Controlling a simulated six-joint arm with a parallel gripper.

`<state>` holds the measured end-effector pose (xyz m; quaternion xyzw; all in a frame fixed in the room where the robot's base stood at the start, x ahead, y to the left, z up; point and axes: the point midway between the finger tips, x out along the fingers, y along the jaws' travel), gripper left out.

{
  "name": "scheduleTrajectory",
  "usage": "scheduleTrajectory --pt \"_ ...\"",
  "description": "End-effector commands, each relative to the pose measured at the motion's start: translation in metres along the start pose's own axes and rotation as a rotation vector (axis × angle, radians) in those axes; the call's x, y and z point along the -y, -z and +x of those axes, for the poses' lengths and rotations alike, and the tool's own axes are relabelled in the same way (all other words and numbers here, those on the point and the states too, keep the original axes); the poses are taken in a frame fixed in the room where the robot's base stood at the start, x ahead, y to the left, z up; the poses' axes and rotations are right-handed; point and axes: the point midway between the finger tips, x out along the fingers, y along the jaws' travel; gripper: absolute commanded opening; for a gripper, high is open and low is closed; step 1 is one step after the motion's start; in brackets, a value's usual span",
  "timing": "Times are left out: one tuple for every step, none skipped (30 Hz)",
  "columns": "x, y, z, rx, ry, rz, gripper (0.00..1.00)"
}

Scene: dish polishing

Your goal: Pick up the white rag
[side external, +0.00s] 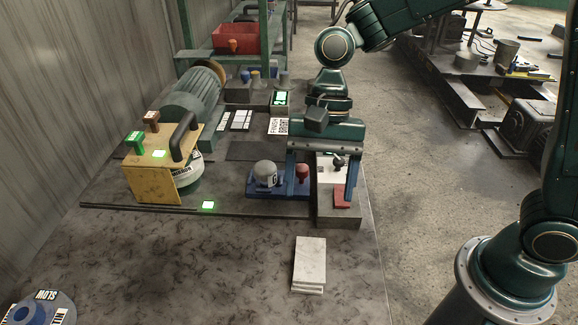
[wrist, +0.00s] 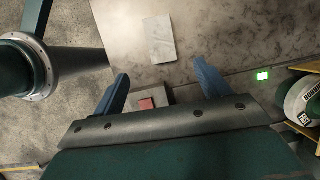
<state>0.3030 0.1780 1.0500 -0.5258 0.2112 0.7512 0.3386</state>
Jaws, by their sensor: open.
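The white rag (side external: 309,263) lies folded flat on the grey table near its front right edge in the side view. In the wrist view the white rag (wrist: 159,38) is near the top middle, beyond the fingertips. My gripper (side external: 319,199) points down with its two blue fingers spread and nothing between them. It is behind the rag in the side view, above a raised grey block, and apart from the rag. In the wrist view my gripper (wrist: 160,70) also shows open fingers.
A yellow box (side external: 152,180) with a handle stands farther left. The table around the rag is clear.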

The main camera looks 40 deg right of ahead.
Motion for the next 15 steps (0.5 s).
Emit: scheduleTrajectory --pt "0.003 0.0 0.004 0.011 -0.011 0.015 0.75" --pt "0.004 -0.001 0.006 0.016 -0.015 0.023 0.75" --pt "0.005 -0.001 0.008 0.02 -0.019 0.033 0.75" --pt "0.006 -0.001 0.009 0.023 -0.021 0.038 0.75" --pt "0.006 -0.001 0.009 0.025 -0.023 0.041 0.75" --pt "0.006 -0.001 0.01 0.026 -0.025 0.044 0.75" --pt "0.006 -0.001 0.01 0.027 -0.025 0.046 0.75" --pt "0.006 -0.002 0.01 0.027 -0.025 0.046 0.75" --pt "0.006 -0.002 0.01 0.027 -0.025 0.046 0.75" --pt "0.006 -0.002 0.01 0.027 -0.025 0.046 0.75" --pt "0.006 -0.002 0.011 0.027 -0.025 0.046 0.75" --pt "0.006 -0.002 0.012 0.027 -0.025 0.046 0.75" --pt "0.006 -0.002 0.013 0.027 -0.025 0.046 0.75" --pt "0.006 -0.002 0.014 0.028 -0.026 0.046 0.75" --pt "0.006 -0.002 0.017 0.028 -0.027 0.046 0.75"
